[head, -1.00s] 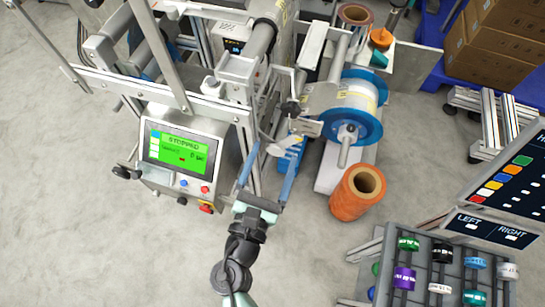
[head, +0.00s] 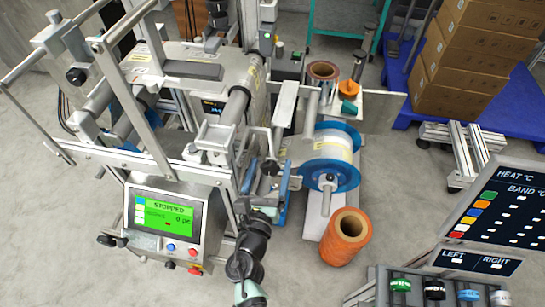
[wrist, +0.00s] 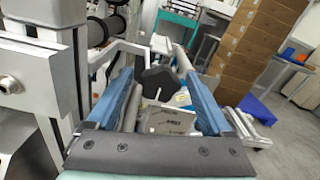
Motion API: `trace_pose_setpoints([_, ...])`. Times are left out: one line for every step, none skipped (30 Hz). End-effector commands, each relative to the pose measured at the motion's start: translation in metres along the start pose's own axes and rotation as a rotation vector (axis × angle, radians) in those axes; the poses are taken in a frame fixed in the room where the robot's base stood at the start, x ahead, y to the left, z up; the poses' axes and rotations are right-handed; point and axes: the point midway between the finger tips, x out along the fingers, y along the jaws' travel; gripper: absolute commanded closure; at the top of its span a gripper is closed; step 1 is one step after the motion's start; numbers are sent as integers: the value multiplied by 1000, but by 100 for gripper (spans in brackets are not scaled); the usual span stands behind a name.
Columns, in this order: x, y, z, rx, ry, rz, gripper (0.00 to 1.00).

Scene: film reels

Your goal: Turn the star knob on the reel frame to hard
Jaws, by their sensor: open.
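The star knob is a dark, lobed knob (wrist: 158,80) on the reel frame, seen between my fingers in the wrist view. In the head view the dark knob (head: 272,167) sits at the frame's front, left of the blue-flanged reel (head: 330,158). My gripper (head: 265,178) is open, its blue fingers spread to either side of the knob in the picture. It also shows in the wrist view (wrist: 157,88). I cannot tell whether either finger touches the knob. A small printed plate (wrist: 168,121) shows below the knob; its lettering is too small to read.
The machine's control box with a green STOPPED screen (head: 160,215) stands left of my arm. An orange roll (head: 345,237) stands on the right. A dark sign panel (head: 490,215) and a rack of small rolls are at lower right. Cartons (head: 480,55) stand behind.

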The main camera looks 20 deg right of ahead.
Motion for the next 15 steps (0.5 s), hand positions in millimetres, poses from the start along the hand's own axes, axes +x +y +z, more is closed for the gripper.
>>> trace_pose_setpoints([10, -1, 0, 0, -1, -2, 15])
trace_pose_setpoints([14, -1, 0, 1, -2, -3, 15])
trace_pose_setpoints([19, -1, -1, 0, -1, -2, 15])
trace_pose_setpoints([22, 0, 0, 1, -1, -2, 15])
trace_pose_setpoints([25, 0, 0, 1, -1, -1, 15])
trace_pose_setpoints([28, 0, -1, 0, 0, -1, 15])
trace_pose_setpoints([30, 0, 0, 1, 0, 0, 15])
trace_pose_setpoints([31, 0, 0, 1, -1, 0, 15])
trace_pose_setpoints([33, 0, 0, 1, -1, 0, 15])
trace_pose_setpoints([34, 0, 0, 1, 0, 0, 15])
trace_pose_setpoints([34, 0, 0, 1, 0, 0, 15])
trace_pose_setpoints([34, 0, 0, 1, 1, 0, 15])
trace_pose_setpoints([34, 0, 0, 1, 1, 0, 15])
trace_pose_setpoints([34, 0, 0, 1, 1, 0, 15])
trace_pose_setpoints([34, 0, 0, 1, 1, 0, 15])
